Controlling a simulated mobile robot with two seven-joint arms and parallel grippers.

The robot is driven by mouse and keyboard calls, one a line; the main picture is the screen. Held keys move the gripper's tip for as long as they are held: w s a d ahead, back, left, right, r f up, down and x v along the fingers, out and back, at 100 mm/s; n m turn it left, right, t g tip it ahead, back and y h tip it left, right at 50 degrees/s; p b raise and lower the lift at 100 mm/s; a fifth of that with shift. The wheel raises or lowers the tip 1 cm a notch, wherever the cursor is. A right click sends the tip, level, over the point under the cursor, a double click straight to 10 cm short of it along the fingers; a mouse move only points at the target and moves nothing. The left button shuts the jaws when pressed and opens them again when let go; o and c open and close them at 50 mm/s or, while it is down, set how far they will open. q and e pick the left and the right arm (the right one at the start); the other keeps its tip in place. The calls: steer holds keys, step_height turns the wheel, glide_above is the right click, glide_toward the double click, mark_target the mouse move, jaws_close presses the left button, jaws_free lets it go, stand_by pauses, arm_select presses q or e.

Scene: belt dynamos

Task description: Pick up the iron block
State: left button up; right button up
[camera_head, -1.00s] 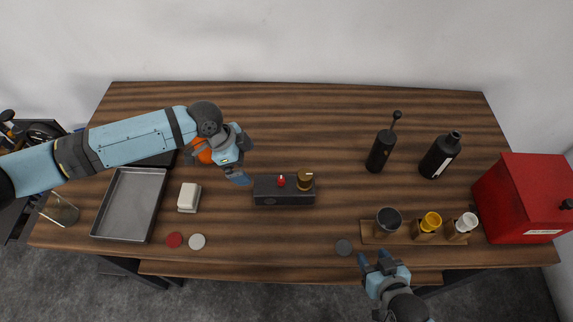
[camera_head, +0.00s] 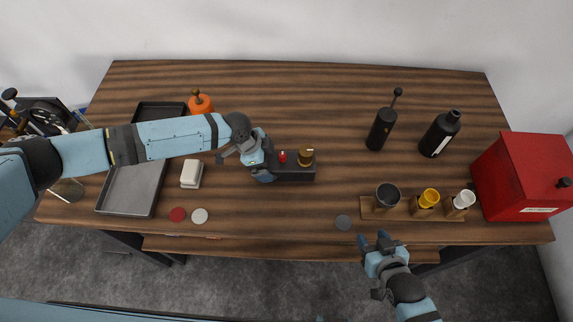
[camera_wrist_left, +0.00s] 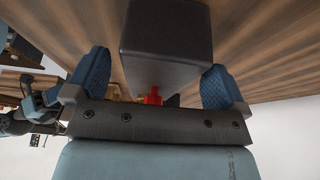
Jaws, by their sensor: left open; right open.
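A dark grey block (camera_head: 294,173), the likeliest iron block, lies near the middle of the wooden table. A red knob (camera_head: 282,157) and a brass-coloured cap (camera_head: 305,157) stand on it. My left gripper (camera_head: 267,160) is open at its left end and hides that end. In the left wrist view the block (camera_wrist_left: 166,35) lies between the two blue fingers of my left gripper (camera_wrist_left: 158,75), with gaps beside it; whether they touch it is unclear. My right gripper (camera_head: 374,240) is open and empty at the table's front edge.
A grey tray (camera_head: 133,190), a white block (camera_head: 191,173) and an orange object (camera_head: 200,105) are at the left. A wooden rack with cups (camera_head: 410,209), black bottles (camera_head: 440,133) and a red box (camera_head: 523,178) are at the right. The table's back middle is clear.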

arm_select(q)
steer(key=shift+x, duration=0.8)
steer(key=shift+a, duration=0.1)
steer(key=shift+c, duration=0.8)
steer(key=c, duration=1.5)
steer(key=shift+w+r, duration=0.15)
steer(key=shift+c, duration=0.9)
steer(key=shift+r, duration=0.1)
